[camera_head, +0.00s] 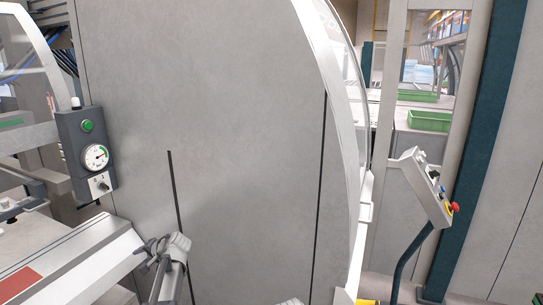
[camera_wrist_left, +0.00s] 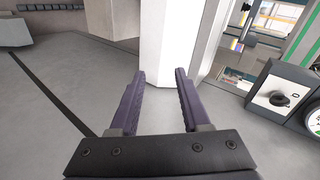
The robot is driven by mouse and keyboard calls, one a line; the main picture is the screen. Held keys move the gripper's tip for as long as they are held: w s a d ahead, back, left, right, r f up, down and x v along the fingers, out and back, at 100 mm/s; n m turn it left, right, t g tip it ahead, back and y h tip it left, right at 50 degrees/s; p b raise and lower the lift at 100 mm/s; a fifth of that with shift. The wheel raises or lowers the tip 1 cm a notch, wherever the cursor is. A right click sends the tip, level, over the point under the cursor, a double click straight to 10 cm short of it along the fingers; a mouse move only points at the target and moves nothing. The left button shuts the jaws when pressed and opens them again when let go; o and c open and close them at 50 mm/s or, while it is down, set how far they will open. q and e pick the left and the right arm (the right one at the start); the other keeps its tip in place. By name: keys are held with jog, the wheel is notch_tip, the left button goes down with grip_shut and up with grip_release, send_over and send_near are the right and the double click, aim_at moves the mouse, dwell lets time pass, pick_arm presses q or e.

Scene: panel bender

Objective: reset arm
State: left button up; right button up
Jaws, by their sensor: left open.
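My left gripper (camera_head: 150,246) shows low in the head view, left of centre, in front of the large grey machine panel (camera_head: 230,120). In the left wrist view its two dark purple fingers (camera_wrist_left: 160,76) stand apart with nothing between them. A pale upright post (camera_wrist_left: 170,40) is beyond the fingertips; I cannot tell how far.
A dark control box (camera_head: 87,155) with a green button, gauge and switch hangs at the left; it also shows in the wrist view (camera_wrist_left: 285,100). A control stand (camera_head: 428,187) with a red button is at right. Green bins (camera_head: 429,120) lie behind.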

pick_arm(q)
jog(key=s+d+f+g+h, duration=0.2)
jog(key=s+d+f+h, duration=0.2)
jog(key=s+d, duration=1.1)
jog(key=s+d+f+m+g+h+p, duration=0.1)
jog(key=s+d+f+g+h, duration=0.2)
jog(key=s+d, duration=1.3)
jog(key=d+f+h, duration=0.1)
jog(key=d, duration=0.5)
jog(key=shift+d+h, duration=0.25)
jog(key=shift+h, duration=0.15)
jog(key=shift+s, duration=0.1)
